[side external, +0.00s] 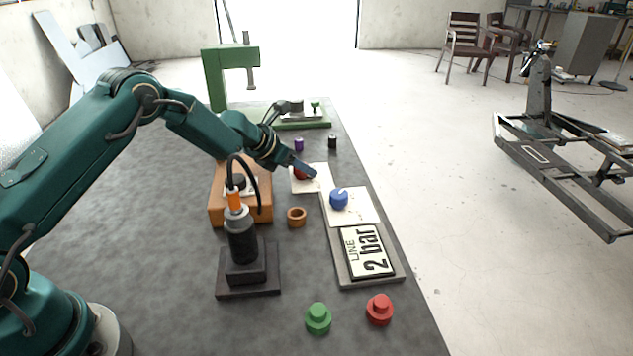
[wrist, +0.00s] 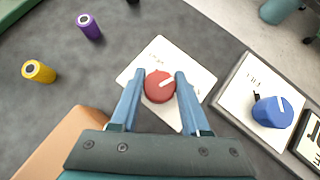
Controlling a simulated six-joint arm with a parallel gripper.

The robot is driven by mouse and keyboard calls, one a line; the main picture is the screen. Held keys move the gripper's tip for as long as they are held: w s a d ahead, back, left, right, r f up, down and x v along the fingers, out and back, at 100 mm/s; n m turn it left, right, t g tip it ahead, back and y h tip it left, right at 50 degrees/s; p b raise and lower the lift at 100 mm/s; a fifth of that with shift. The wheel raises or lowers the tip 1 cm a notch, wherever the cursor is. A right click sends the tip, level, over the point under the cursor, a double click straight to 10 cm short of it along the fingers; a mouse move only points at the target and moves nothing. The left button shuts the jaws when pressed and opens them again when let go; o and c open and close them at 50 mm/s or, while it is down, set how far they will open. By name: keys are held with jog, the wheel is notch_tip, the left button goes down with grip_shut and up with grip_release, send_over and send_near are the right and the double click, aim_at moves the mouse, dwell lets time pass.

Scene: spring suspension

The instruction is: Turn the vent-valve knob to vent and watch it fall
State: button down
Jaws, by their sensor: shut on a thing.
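The red vent-valve knob (wrist: 159,87) sits on a white plate (wrist: 194,63) with small lettering; its white pointer line points to the upper right in the wrist view. My gripper (wrist: 161,84) has its two blue fingers on either side of the knob, shut on it. In the side view my gripper (side external: 305,172) reaches down over the red knob (side external: 300,174), partly hiding it. A black and orange strut (side external: 240,240) stands upright on a dark base in the side view, with a black hose at its top.
A blue knob (side external: 339,199) on a white plate stands beside a "LINE 2 bar" sign (side external: 367,251). An orange block (side external: 262,205), an orange ring (side external: 297,215) and a green press (side external: 217,80) are nearby. Green (side external: 318,319) and red (side external: 380,309) stepped pieces stand at the front.

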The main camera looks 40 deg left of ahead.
jog(key=shift+r, duration=0.15)
jog(key=shift+c, duration=1.9)
grip_release()
jog(key=shift+s, duration=0.1)
jog(key=shift+v, duration=2.45)
